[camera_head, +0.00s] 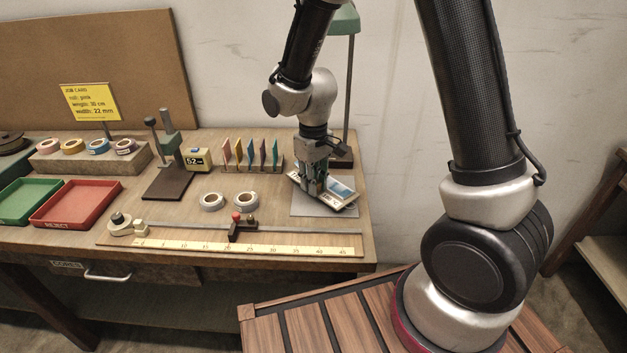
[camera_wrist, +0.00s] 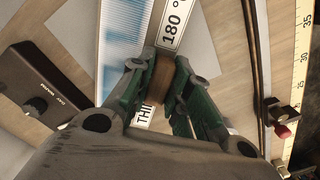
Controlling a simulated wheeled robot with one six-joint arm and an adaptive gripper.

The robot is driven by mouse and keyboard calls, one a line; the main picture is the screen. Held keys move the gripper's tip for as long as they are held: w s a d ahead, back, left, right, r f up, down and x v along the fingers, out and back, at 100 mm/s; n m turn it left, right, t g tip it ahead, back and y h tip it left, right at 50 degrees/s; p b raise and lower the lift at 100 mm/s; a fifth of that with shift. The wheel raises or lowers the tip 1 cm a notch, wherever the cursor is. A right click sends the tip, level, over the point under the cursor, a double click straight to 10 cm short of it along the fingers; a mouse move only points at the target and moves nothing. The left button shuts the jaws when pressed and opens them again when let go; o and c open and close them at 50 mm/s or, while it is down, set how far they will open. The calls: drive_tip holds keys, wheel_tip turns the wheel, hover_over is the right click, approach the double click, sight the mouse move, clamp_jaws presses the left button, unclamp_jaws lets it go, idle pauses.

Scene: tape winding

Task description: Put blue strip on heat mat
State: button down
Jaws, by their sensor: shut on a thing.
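My gripper (camera_head: 314,190) is over the right end of the bench, fingers pointing down. In the wrist view my gripper (camera_wrist: 160,88) is shut on a brown block (camera_wrist: 161,75). The block is at a flat board with a ribbed pale-blue panel (camera_wrist: 124,45) and a white label strip reading "180 °" (camera_wrist: 175,18). The blue panel also shows in the head view (camera_head: 341,188); I take this board as the blue strip. The grey heat mat (camera_head: 306,210) lies beneath, partly covered. I cannot tell whether the board touches it.
A dark box with a knob (camera_wrist: 38,95) lies beside the board. A rack of coloured cards (camera_head: 250,155), two tape rolls (camera_head: 212,201) and a ruler rail (camera_head: 180,245) are left of the mat. A lamp post (camera_head: 349,100) stands behind.

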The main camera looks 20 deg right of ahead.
drive_tip(key=shift+f, duration=0.9)
drive_tip(key=shift+f, duration=0.1)
drive_tip(key=c, duration=1.3)
unclamp_jaws()
